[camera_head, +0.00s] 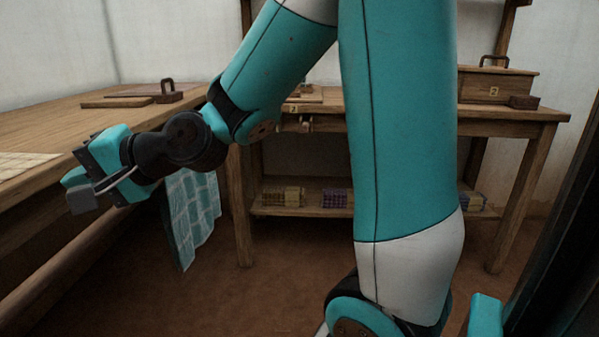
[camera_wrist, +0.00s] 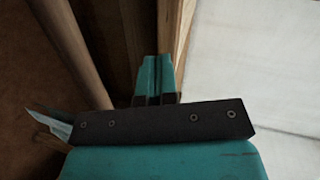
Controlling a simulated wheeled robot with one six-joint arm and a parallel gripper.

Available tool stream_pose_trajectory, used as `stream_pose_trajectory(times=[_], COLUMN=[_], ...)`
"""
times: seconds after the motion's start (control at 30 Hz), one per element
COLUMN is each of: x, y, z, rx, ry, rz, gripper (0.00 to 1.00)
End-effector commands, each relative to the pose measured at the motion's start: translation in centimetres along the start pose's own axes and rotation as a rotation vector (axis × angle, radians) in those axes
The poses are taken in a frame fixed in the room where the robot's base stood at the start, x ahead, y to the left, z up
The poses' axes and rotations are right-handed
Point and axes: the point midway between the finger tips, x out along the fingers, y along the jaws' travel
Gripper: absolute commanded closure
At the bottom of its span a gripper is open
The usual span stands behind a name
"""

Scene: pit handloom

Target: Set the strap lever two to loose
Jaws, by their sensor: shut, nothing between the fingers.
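A small plate marked 2 (camera_head: 295,109) sits on the front edge of the back bench, partly beside my arm. A small wooden piece (camera_head: 306,124) hangs just below it; I cannot tell whether it is strap lever two or how it is set. My gripper (camera_head: 80,196) is at the left, beside the front edge of the left table, well away from the marked plate. In the wrist view its fingers (camera_wrist: 158,80) are together with nothing between them. My arm hides part of the back bench.
The left wooden table (camera_head: 55,128) carries a board with a dark handle (camera_head: 167,91). A checked teal cloth (camera_head: 190,215) hangs below it. A wooden box (camera_head: 494,82) stands on the back bench (camera_head: 510,113). Several yarn bundles (camera_head: 283,196) lie on the lower shelf.

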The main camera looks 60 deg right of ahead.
Motion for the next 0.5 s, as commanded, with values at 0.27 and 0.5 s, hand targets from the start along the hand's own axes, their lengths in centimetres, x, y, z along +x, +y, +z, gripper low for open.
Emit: stream_pose_trajectory(times=[0.27, 0.5], x=[-5.1, -17.8], y=[12.5, 24.7], z=[-19.6, -27.2], rx=[0.792, 1.101], ry=[0.63, 0.94], rz=[-0.749, -1.483], gripper=[1.0, 1.0])
